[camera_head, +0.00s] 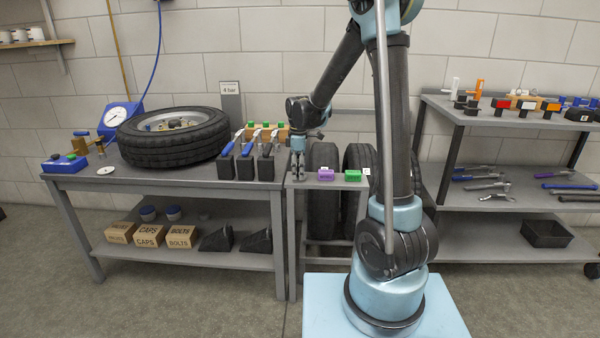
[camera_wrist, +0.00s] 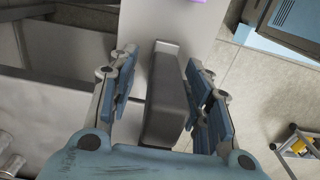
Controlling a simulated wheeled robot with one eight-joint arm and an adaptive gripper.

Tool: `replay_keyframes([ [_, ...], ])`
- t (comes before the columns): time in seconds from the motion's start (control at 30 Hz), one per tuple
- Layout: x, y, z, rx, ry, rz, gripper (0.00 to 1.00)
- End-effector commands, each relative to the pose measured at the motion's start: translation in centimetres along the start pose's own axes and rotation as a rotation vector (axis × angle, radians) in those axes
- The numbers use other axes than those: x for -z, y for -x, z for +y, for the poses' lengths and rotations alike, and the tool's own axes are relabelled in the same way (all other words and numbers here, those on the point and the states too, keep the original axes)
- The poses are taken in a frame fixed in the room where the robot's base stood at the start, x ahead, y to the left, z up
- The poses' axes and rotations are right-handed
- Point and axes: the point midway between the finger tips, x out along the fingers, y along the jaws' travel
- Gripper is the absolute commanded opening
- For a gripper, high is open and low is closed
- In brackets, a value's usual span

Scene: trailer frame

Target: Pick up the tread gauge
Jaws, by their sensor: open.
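A dark grey, elongated block (camera_wrist: 166,95) stands on the narrow grey shelf (camera_wrist: 195,38) in the wrist view. It looks like the tread gauge, but no marking confirms this. My gripper (camera_wrist: 163,88) is open, with one blue-padded finger on each side of the block. A gap shows on both sides, wider on the left. The block's near end is hidden by my gripper's body. In the head view my gripper (camera_head: 298,175) points down at the left end of the small shelf, and the block cannot be made out there.
A purple block (camera_head: 326,175) and a green block (camera_head: 353,175) sit to the right on the same shelf. Dark holders with blue-handled tools (camera_head: 246,165) stand close on the left bench. Tires (camera_head: 322,160) stand behind the shelf.

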Motion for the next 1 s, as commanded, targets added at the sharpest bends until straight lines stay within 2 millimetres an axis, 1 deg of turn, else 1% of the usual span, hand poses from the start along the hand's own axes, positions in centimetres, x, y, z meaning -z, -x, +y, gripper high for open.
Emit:
replay_keyframes([
  [0.27,0.0,-0.3,0.0,0.0,0.0,0.0,0.45],
  [0.3,0.0,-0.3,0.0,0.0,0.0,0.0,0.4],
  [0.47,0.0,-0.3,0.0,0.0,0.0,0.0,0.04],
  [0.5,0.0,-0.3,0.0,0.0,0.0,0.0,0.0],
  [0.83,0.0,-0.2,0.0,0.0,0.0,0.0,0.0],
  [0.93,0.0,0.4,0.0,0.0,0.0,0.0,0.0],
  [1.0,0.0,1.2,0.0,0.0,0.0,0.0,0.0],
])
